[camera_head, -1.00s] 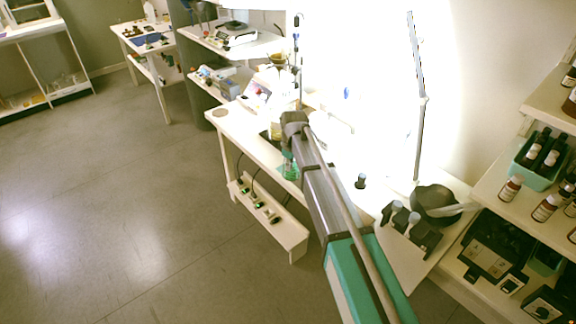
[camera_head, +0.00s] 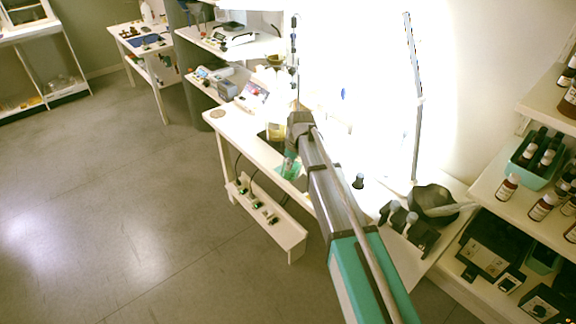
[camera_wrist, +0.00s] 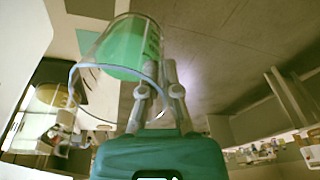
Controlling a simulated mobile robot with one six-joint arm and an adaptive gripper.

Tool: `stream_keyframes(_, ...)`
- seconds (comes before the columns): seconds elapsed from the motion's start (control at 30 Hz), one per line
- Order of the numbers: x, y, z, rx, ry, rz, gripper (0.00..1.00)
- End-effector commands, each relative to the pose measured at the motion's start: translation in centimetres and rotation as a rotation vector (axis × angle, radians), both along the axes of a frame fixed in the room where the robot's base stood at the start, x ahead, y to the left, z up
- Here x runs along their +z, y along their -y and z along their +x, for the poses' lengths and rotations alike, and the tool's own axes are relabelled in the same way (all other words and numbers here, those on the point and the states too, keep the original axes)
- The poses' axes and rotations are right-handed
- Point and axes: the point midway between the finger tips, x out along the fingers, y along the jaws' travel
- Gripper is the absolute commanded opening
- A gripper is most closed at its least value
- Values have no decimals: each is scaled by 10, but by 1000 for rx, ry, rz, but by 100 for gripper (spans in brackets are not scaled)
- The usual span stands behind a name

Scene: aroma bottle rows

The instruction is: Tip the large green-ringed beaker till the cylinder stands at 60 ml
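A clear glass beaker with green showing in its far end fills the upper left of the wrist view (camera_wrist: 108,82); its open rim faces the lower left, so it is tilted. My gripper (camera_wrist: 158,92) has its two fingers close together at the beaker's wall and appears shut on it. In the head view the gripper end (camera_head: 298,124) is over the white bench, with the tilted glass (camera_head: 290,158) just below it. A vessel with yellowish contents (camera_head: 276,132) stands beside it. I cannot make out the cylinder or any level marks.
The white bench (camera_head: 232,130) holds a round coaster (camera_head: 217,114) at its left end. A small dark-capped bottle (camera_head: 358,181) and a dark mortar (camera_head: 433,203) stand to the right of my arm. A shelf of bottles is at far right. Glare washes out the wall.

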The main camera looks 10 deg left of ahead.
Motion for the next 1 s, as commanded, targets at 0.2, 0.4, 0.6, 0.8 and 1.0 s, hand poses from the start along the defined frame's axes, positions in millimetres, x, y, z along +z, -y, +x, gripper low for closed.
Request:
stream_keyframes(0.2,1,2,0,0,-2,22,0)
stream_keyframes(0.4,2,5,0,-1,-4,42,0)
stream_keyframes(0.6,3,7,1,-2,-5,62,0)
stream_keyframes(0.8,4,9,1,-2,-6,82,0)
stream_keyframes(1.0,5,11,1,-2,-8,104,0)
